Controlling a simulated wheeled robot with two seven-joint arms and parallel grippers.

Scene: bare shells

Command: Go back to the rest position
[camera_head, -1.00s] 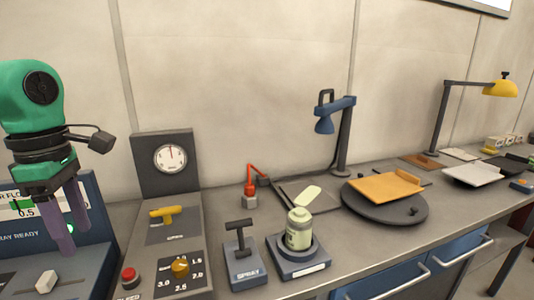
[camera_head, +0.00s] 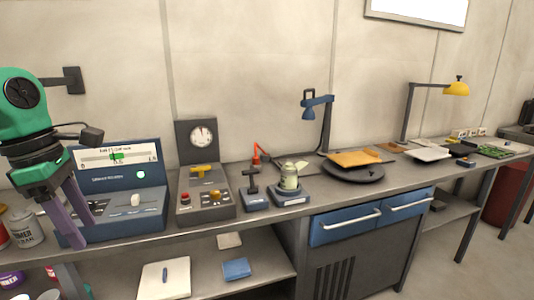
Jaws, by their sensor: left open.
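My left gripper (camera_head: 75,216) shows at the left of the head view, with a green wrist and two purple fingers pointing down. Its fingers are apart and nothing shows between them. It hangs in front of the left end of the bench, overlapping the blue-grey display box (camera_head: 122,184) in the picture. My right gripper is out of view.
The bench holds a gauge panel (camera_head: 196,142), a spray lever (camera_head: 253,189), a green jar (camera_head: 289,178) on a base, a dark turntable (camera_head: 353,175) and a blue lamp (camera_head: 318,110). Cans (camera_head: 22,228) stand at far left. Open floor lies at lower right.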

